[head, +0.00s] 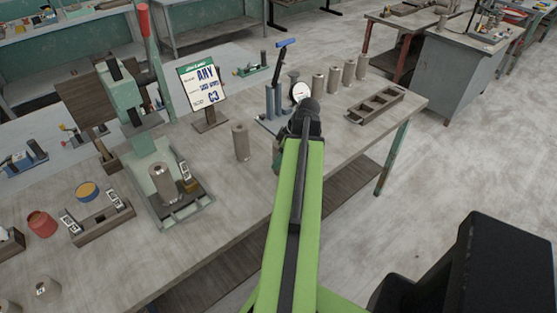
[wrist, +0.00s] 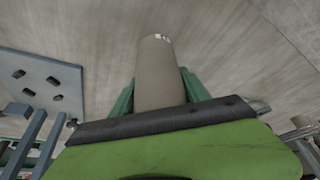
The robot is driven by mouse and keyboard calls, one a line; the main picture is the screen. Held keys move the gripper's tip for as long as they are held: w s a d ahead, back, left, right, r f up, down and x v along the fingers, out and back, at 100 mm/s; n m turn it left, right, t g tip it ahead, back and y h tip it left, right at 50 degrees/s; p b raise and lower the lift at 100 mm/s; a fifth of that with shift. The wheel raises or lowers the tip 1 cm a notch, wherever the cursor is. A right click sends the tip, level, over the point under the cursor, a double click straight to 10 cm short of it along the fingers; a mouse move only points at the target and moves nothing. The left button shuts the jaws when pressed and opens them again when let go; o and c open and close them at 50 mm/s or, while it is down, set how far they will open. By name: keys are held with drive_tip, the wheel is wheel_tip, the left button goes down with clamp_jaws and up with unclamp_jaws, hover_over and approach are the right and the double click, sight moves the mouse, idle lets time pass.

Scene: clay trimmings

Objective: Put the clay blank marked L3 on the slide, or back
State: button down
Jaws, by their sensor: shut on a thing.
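My gripper (wrist: 158,88) is shut on a grey-brown clay cylinder (wrist: 157,60), with a green finger on each side. A small white label shows near the cylinder's far end; its mark is too small to read. In the head view my arm hides most of the gripper and the held cylinder. The slide, seemingly the pale tray (head: 172,216) under the green press (head: 118,95), carries a standing clay cylinder (head: 162,182). Another cylinder (head: 240,142) stands on the bench between press and arm. I cannot read L3 on any of them.
A sign (head: 203,86) on a wooden stand is behind the lone cylinder. A blue-handled lever fixture (head: 275,98) stands by my arm. Several cylinders (head: 335,79) line the back, beside a compartmented wooden tray (head: 375,105). A wooden holder (head: 102,225) and tins are left of the press.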

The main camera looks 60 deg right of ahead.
drive_tip(key=shift+f, duration=0.15)
drive_tip(key=c, duration=0.5)
unclamp_jaws()
drive_tip(key=shift+s+r+p, duration=0.1)
drive_tip(key=shift+r+p, duration=0.25)
drive_tip(key=shift+r, duration=0.2)
drive_tip(key=p+v, duration=1)
drive_tip(key=v, duration=0.1)
drive_tip(key=shift+s+d+r, duration=0.1)
drive_tip(key=shift+s, duration=0.05)
